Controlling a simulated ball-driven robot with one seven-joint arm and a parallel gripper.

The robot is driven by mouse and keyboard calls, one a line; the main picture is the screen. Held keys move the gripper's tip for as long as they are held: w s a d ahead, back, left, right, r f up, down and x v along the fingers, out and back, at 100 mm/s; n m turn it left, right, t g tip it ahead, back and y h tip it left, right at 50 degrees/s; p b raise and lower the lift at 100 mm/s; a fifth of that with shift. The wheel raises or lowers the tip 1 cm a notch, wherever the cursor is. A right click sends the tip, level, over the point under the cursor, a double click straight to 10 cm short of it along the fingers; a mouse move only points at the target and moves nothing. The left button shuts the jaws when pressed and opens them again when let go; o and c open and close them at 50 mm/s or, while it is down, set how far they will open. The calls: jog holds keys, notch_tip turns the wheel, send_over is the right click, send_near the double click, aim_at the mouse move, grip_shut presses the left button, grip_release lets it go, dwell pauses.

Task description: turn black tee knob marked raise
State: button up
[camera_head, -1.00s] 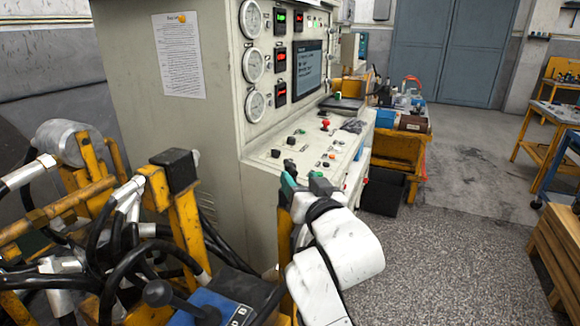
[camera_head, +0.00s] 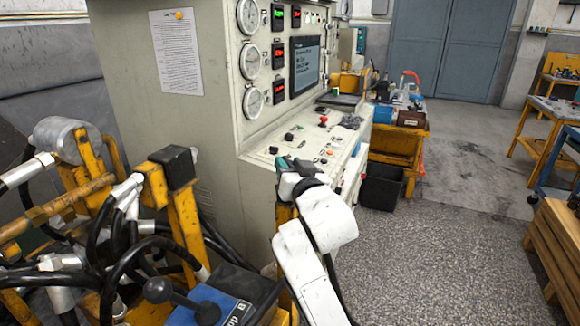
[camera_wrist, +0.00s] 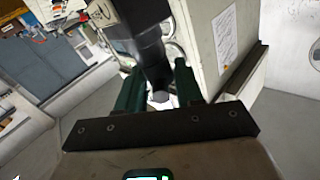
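In the head view, my gripper (camera_head: 289,163) is at the near front edge of the sloping control panel (camera_head: 262,150), seen from behind. Small black knobs (camera_head: 273,150) stand on the panel just beyond it; their labels are too small to read, so I cannot tell which is marked raise. In the wrist view, the green fingers of my gripper (camera_wrist: 158,84) stand apart. A dark, rod-like part (camera_wrist: 152,55) with a faceted end reaches down between them; I cannot tell whether it is the tee knob. Gaps show beside it, and no grip is visible.
A red knob (camera_head: 323,120) and a grey cloth (camera_head: 351,121) are farther along the panel. Gauges (camera_head: 249,60) and a screen (camera_head: 305,66) are on the upright face. Hoses and yellow frames (camera_head: 187,220) crowd the left.

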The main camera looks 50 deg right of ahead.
jog(key=c, duration=0.6)
jog(key=shift+o, duration=0.2)
jog(key=shift+a+f+m+h+b, duration=0.15)
jog(key=shift+m+h+b, duration=0.2)
jog(key=shift+b, duration=0.3)
jog(key=shift+w+m+g+h+b, duration=0.1)
jog(key=shift+m+g+h+b, duration=0.15)
jog(key=shift+g+h+b, duration=0.2)
jog(key=m+g+h+b, duration=0.2)
jog(key=b, duration=0.1)
jog(key=shift+a+f+h+b, duration=0.1)
jog(key=shift+f+h+b, duration=0.05)
jog(key=shift+h+b, duration=0.15)
jog(key=m+g+h+b, duration=0.1)
jog(key=m+g+b, duration=0.1)
jog(key=b, duration=0.1)
jog(key=shift+w+h, duration=0.1)
jog(key=shift+h, duration=0.3)
jog(key=shift+r+m+g+h+b, duration=0.2)
jog(key=shift+m+g+h+b, duration=0.35)
jog(key=shift+g+b, duration=0.3)
jog(key=shift+r+m, duration=0.1)
jog(key=shift+m, duration=0.15)
